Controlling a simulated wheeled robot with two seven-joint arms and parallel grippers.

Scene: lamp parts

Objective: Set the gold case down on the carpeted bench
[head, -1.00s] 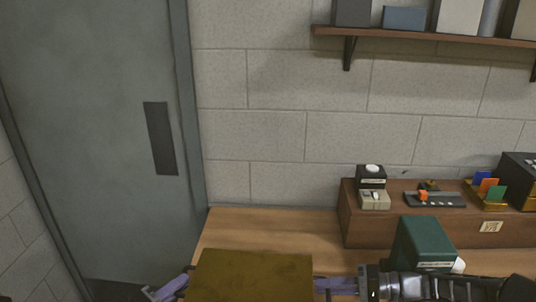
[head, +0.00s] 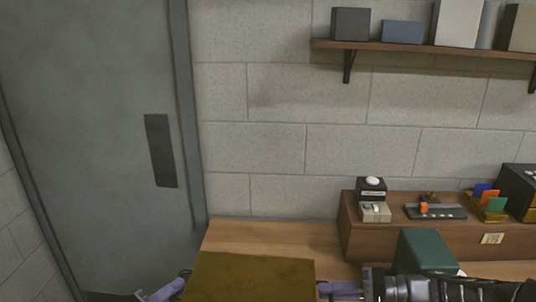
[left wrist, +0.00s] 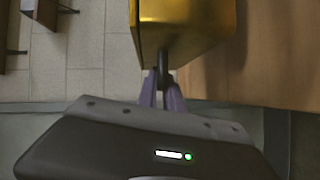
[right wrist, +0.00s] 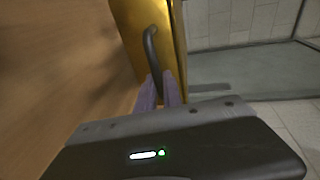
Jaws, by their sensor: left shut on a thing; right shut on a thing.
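The gold case (head: 250,278) is at the bottom of the head view, in front of the wooden desk (head: 270,235), its lower part cut off by the frame. My left gripper (head: 168,291) is shut on a dark handle at its left side; this handle (left wrist: 162,72) shows in the left wrist view. My right gripper (head: 335,288) is shut on the handle at the other side, and this handle (right wrist: 151,48) shows in the right wrist view. I cannot pick out the carpeted bench in any view.
A green box (head: 425,250) stands on the desk near my right arm. Behind it a wooden riser (head: 375,239) carries small boxes and a tray (head: 489,207). A wall shelf (head: 430,52) is above. A grey door (head: 90,130) is at the left.

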